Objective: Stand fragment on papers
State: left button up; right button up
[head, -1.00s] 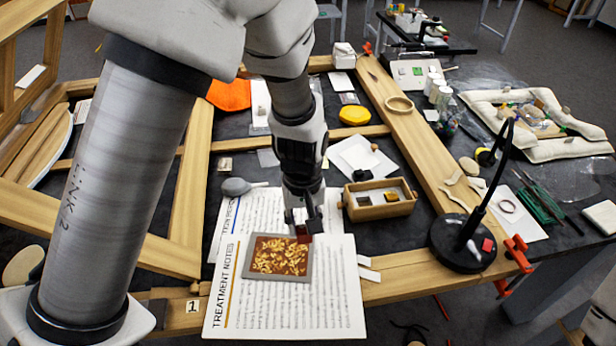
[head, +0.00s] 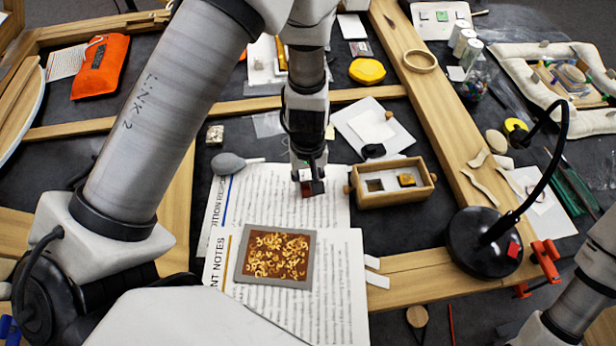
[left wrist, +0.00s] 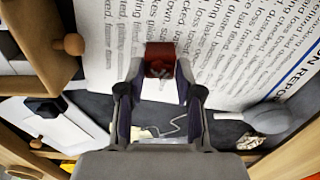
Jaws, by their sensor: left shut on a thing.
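My left gripper (head: 310,176) is shut on a small dark red fragment (head: 313,188). The fragment is over the right part of the rear printed paper (head: 285,205); I cannot tell whether it touches the sheet. In the left wrist view the reddish-brown fragment (left wrist: 160,62) sits between the fingertips (left wrist: 158,90), with the printed paper (left wrist: 225,50) around and beyond it. The front paper, headed with "NOTES" (head: 335,275), overlaps the rear one. My right gripper is out of view.
A grey-edged panel with gold ornament (head: 278,257) lies on the front paper. A wooden box with compartments (head: 393,195) stands close to the right of my gripper. A grey bulb blower (head: 230,163) lies to the left. A black lamp base (head: 488,243) stands farther right.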

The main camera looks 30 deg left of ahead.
aim_at(308, 183)
pick_arm(q)
jog(key=shift+s+d+r, duration=0.1)
jog(key=shift+s+r, duration=0.1)
jog(key=shift+s, duration=0.05)
jog(key=shift+f, duration=0.3)
jog(key=o, duration=1)
jog(key=shift+w, duration=0.15)
jog(key=shift+r, duration=0.35)
notch_tip(308, 183, up, 12)
jog(key=shift+f, duration=0.1)
